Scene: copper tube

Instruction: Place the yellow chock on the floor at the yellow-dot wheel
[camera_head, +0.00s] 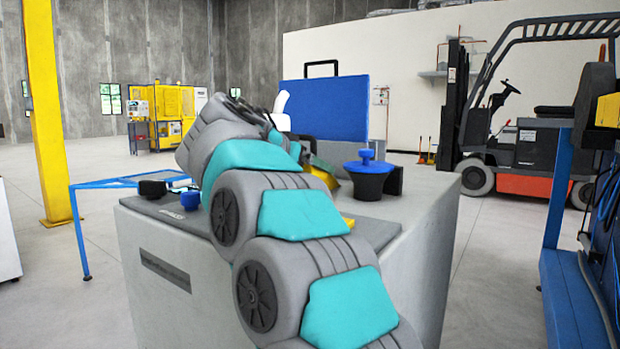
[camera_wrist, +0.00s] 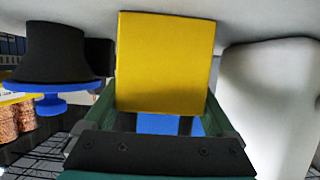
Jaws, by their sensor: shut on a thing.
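The yellow chock (camera_wrist: 165,65) shows large in the wrist view, held between the two green fingers of my gripper (camera_wrist: 163,112). My gripper is shut on it. In the head view my grey and teal arm hides most of the gripper, and a bit of yellow (camera_head: 323,177) shows just beyond the arm, low over the grey deck. Another small yellow patch (camera_head: 347,220) shows beside the arm on the deck; I cannot tell what it belongs to. I can see no wheel with a yellow dot in either view.
A black cone-shaped part with a blue knob (camera_head: 370,178) stands close by the gripper; it also shows in the wrist view (camera_wrist: 55,60). A forklift (camera_head: 530,150) stands at the back right, a blue rack (camera_head: 570,240) at the right edge. Open floor (camera_head: 110,280) lies left.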

